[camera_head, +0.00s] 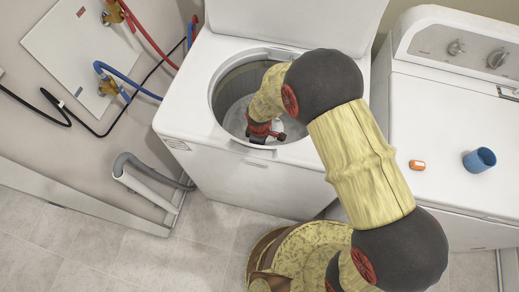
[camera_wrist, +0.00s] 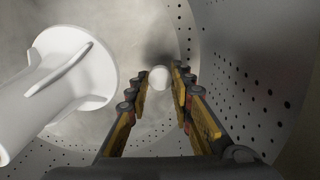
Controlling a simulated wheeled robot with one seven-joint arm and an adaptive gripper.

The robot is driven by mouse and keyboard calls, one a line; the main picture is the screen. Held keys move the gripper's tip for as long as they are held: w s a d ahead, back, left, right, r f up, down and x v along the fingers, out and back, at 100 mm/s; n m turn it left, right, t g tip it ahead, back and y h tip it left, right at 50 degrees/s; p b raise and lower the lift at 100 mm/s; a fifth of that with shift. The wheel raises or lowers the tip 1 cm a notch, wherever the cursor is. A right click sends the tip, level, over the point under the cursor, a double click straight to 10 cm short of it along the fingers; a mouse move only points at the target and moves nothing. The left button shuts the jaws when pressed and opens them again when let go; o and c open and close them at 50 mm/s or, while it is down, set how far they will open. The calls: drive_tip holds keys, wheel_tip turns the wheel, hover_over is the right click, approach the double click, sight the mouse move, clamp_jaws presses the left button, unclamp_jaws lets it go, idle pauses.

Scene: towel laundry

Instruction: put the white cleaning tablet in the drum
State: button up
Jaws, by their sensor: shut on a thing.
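The white cleaning tablet (camera_wrist: 160,77) shows in the wrist view as a small pale round thing between the fingertips of my gripper (camera_wrist: 157,80). My gripper is shut on it. In the head view, my gripper (camera_head: 266,136) reaches down through the opening of the washing machine, inside the near part of the drum (camera_head: 229,118); the tablet cannot be made out there. The drum's perforated wall (camera_wrist: 250,75) fills the right of the wrist view, and its pale floor lies beyond the tablet. How far the tablet is above the floor is hard to tell.
A white finned agitator (camera_wrist: 65,75) stands close to the left of my gripper. The washer lid (camera_head: 290,18) is raised. A second white machine (camera_head: 440,125) on the right carries an orange-and-white small item (camera_head: 417,165) and a blue cup (camera_head: 480,160). Hoses hang at the left wall.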

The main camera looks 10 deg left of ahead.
drive_tip(key=o, duration=0.9)
wheel_tip(320, 180, up, 12)
drive_tip(key=p, duration=0.8)
